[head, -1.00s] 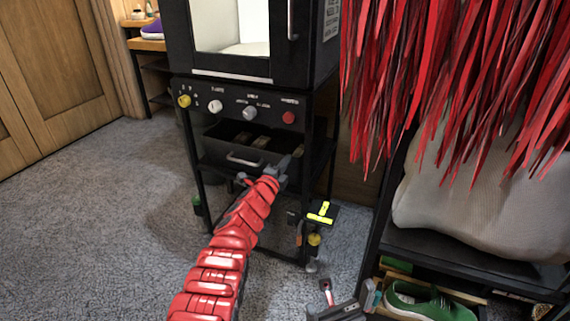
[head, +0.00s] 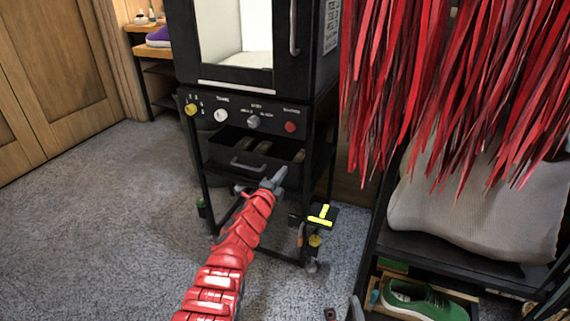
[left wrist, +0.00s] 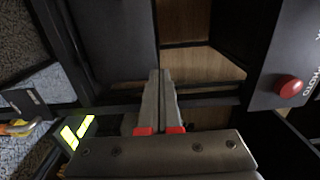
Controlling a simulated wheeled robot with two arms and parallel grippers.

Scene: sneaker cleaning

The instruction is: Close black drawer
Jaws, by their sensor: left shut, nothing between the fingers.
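The black drawer (head: 225,156) stands partly open under the cabinet's knob panel in the head view. A grey bar handle (head: 247,165) is on its front, and brown blocks lie inside. My left gripper (head: 274,179) is shut and empty, just in front of the drawer front's lower right part. I cannot tell whether it touches. In the left wrist view the shut fingers (left wrist: 160,95) point at the black frame, beside a dark panel (left wrist: 115,40) that seems to be the drawer front. My right gripper does not show clearly.
A red knob (head: 291,127) sits above the drawer. Red strips (head: 440,80) hang at right above a rack with a green shoe (head: 425,302). The carpet (head: 90,230) at left is clear.

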